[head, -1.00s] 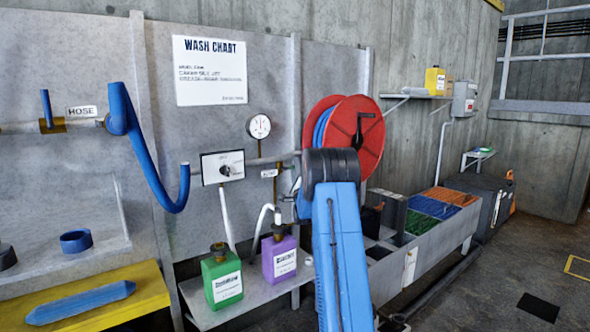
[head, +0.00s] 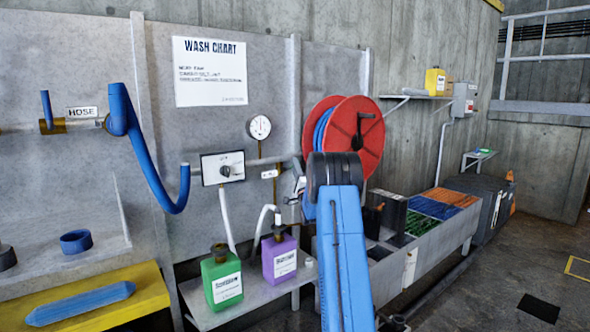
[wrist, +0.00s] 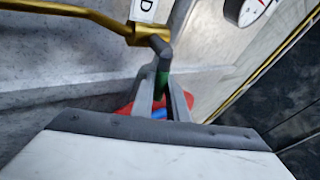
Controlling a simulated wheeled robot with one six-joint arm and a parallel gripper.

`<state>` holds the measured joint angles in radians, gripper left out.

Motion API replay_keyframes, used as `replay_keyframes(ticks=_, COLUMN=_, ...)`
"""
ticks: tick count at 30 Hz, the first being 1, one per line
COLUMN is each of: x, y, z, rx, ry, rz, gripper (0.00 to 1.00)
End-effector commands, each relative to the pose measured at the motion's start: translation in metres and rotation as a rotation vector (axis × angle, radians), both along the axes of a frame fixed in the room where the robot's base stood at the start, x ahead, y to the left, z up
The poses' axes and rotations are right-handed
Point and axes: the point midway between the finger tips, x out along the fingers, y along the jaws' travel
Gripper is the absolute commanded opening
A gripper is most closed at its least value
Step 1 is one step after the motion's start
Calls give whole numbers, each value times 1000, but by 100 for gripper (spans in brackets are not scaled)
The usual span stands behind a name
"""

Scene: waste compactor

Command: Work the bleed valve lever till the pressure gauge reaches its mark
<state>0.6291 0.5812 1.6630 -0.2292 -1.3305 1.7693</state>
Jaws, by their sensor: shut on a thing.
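The pressure gauge (head: 259,127) is a round white dial on the wall panel in the head view. Its lower part shows in the wrist view (wrist: 248,12), with a red mark near the rim; I cannot read the needle against it. In the wrist view, a brass valve body (wrist: 147,34) on a brass pipe carries a grey lever (wrist: 166,54) with a green part lower down. My gripper (wrist: 162,92) is shut on this lever, its two grey fingers on either side. In the head view, my arm mostly hides the gripper and lever.
A red hose reel (head: 357,135) is close behind my arm. A switch box (head: 222,168) is left of it. Green (head: 221,277) and purple (head: 279,257) bottles stand on the shelf below. A grey trough (head: 440,240) with coloured grates runs right. Open floor lies at the right.

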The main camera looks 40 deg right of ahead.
Motion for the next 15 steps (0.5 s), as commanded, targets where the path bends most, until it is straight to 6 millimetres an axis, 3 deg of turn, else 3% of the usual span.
replay_keyframes(ticks=10, x=0, y=1, z=0, rx=-35, ry=4, rz=0, gripper=0)
replay_keyframes(ticks=11, x=0, y=1, z=0, rx=-34, ry=3, rz=1, gripper=16)
replay_keyframes(ticks=13, x=0, y=1, z=0, rx=-33, ry=3, rz=0, gripper=33)
replay_keyframes(ticks=15, x=0, y=1, z=1, rx=-34, ry=2, rz=0, gripper=33)
